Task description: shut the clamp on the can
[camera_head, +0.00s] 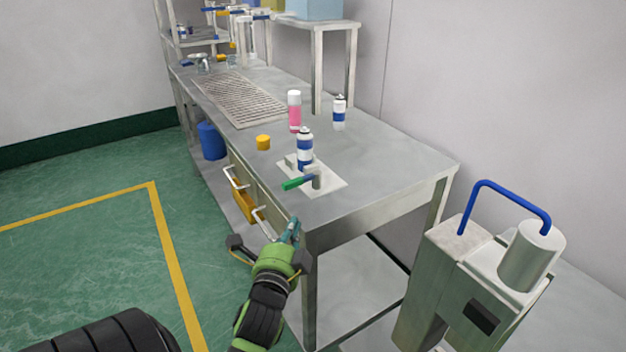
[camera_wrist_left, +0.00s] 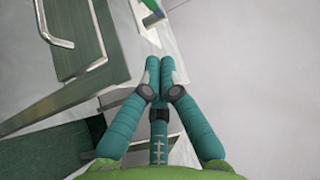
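The clamp (camera_head: 298,183) has a green handle pointing left, in front of the can. I cannot tell whether it presses on the can. The green handle (camera_wrist_left: 152,6) shows partly at the top edge of the left wrist view. My left gripper (camera_head: 294,228) is below and in front of the clamp, beside the table's front corner, apart from it. My right gripper is out of view.
On the metal table (camera_head: 390,195) stand a pink bottle (camera_head: 294,112), another blue and white can (camera_head: 339,112) and a yellow cap (camera_head: 263,142). Drawer handles (camera_head: 236,177) stick out from the front. A machine with a blue handle (camera_head: 505,193) stands at the right.

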